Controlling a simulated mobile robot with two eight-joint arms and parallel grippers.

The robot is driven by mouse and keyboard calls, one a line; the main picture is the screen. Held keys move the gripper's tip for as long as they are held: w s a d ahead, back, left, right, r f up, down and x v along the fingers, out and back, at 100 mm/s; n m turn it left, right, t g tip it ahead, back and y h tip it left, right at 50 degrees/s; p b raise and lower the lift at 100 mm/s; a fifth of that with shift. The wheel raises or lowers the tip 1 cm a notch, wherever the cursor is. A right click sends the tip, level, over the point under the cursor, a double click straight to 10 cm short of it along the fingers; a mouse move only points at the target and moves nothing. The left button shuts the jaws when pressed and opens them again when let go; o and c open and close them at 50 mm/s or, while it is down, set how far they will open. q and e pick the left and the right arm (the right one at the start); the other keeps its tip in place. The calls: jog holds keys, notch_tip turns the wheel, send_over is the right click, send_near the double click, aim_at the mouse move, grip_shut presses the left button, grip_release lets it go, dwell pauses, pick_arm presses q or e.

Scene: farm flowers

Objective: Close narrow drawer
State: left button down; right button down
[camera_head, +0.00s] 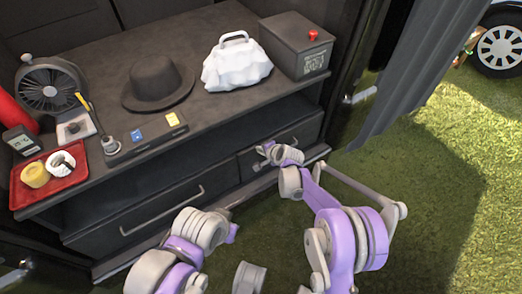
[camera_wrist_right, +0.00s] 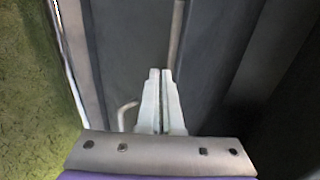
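The narrow drawer (camera_head: 302,134) is the short dark front at the right end of the cabinet's lower row. It looks flush or nearly flush with the wide drawer beside it; a small gap is hard to tell. My right gripper (camera_head: 262,152) is in front of it, at its left part, hiding some of its front and handle. In the right wrist view the two pale fingers (camera_wrist_right: 161,75) lie side by side, shut with nothing visible between them. They point at the dark front, and the bent metal handle (camera_wrist_right: 124,114) is just left of them. My left gripper does not show, only its arm.
The wide drawer (camera_head: 135,212) with a long bar handle is to the left. The cabinet top (camera_head: 205,103) bears a hat (camera_head: 155,80), a white bag (camera_head: 236,65), a dark box (camera_head: 296,45), a fan (camera_head: 50,88) and a red tray (camera_head: 22,200). Grass (camera_head: 430,190) lies free to the right.

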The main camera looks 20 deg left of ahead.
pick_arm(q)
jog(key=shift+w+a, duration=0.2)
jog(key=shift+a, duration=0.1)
pick_arm(e)
jog(key=shift+w+a+r, duration=0.1)
jog(key=shift+w+a, duration=0.15)
jog(key=shift+a, duration=0.1)
jog(key=shift+a, duration=0.1)
